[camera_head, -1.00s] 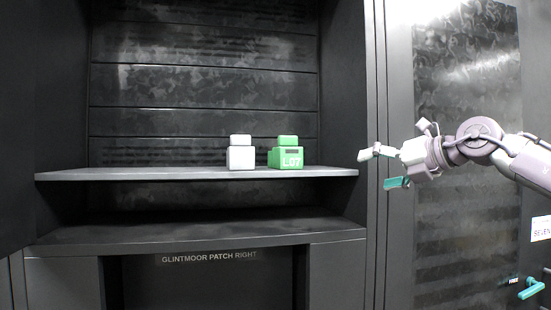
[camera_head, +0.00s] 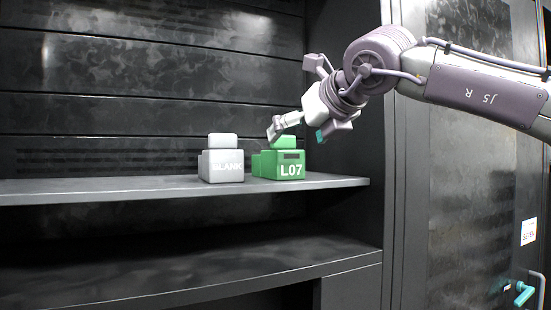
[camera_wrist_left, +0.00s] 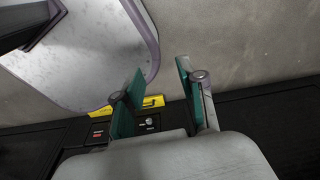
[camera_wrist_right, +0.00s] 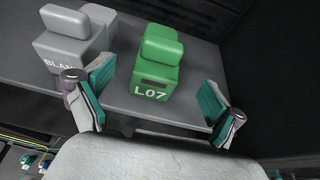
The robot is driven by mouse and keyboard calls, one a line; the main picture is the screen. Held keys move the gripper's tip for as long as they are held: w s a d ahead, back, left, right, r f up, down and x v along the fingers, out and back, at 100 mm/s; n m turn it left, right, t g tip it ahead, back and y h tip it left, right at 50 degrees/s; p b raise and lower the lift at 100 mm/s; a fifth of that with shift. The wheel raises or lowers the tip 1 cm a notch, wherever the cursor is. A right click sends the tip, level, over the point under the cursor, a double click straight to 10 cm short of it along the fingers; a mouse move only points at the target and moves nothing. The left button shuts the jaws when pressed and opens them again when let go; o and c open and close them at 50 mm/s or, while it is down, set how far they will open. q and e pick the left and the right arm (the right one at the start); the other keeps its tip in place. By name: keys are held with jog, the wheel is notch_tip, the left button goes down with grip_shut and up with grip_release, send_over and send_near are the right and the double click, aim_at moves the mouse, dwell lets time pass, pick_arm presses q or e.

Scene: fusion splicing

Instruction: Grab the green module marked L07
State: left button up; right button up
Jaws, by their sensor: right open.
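The green module marked L07 (camera_head: 280,165) stands upright on the upper cabinet shelf, and it also shows in the right wrist view (camera_wrist_right: 156,75). My right gripper (camera_head: 297,130) is open and empty, just above and in front of the module's top block in the head view. In the right wrist view the module stands beyond the gap between the two teal-padded fingers (camera_wrist_right: 160,103), apart from both. My left gripper (camera_wrist_left: 155,97) shows only in the left wrist view, fingers apart with nothing held between them.
A grey module marked BLANK (camera_head: 221,164) stands close to the left of the green one, with a narrow gap. The shelf (camera_head: 110,192) is bare further left. A cabinet side wall rises right of the green module.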

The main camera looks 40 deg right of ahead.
aim_at(285, 146)
jog(key=x, duration=0.4)
jog(key=shift+w+p, duration=0.25)
jog(key=shift+p, duration=0.15)
jog(key=shift+w+d+f+p, duration=0.1)
jog(key=shift+w+d+p, duration=0.05)
jog(key=shift+w+p, duration=0.45)
jog(key=shift+w+d+p, duration=0.15)
jog(key=shift+w+p, duration=0.35)
jog(key=shift+p, duration=0.1)
jog(key=p+x, duration=0.1)
jog(key=x, duration=0.2)
jog(key=shift+d+f, duration=0.1)
jog(key=shift+f, duration=0.1)
jog(key=shift+w, duration=0.15)
jog(key=shift+c, duration=0.4)
jog(key=shift+s, duration=0.25)
jog(key=shift+c, duration=1.2)
pick_arm(q)
jog(key=r, duration=0.4)
jog(key=shift+w+r, duration=0.25)
jog(key=shift+w, duration=0.05)
pick_arm(e)
jog(key=c, duration=1.1)
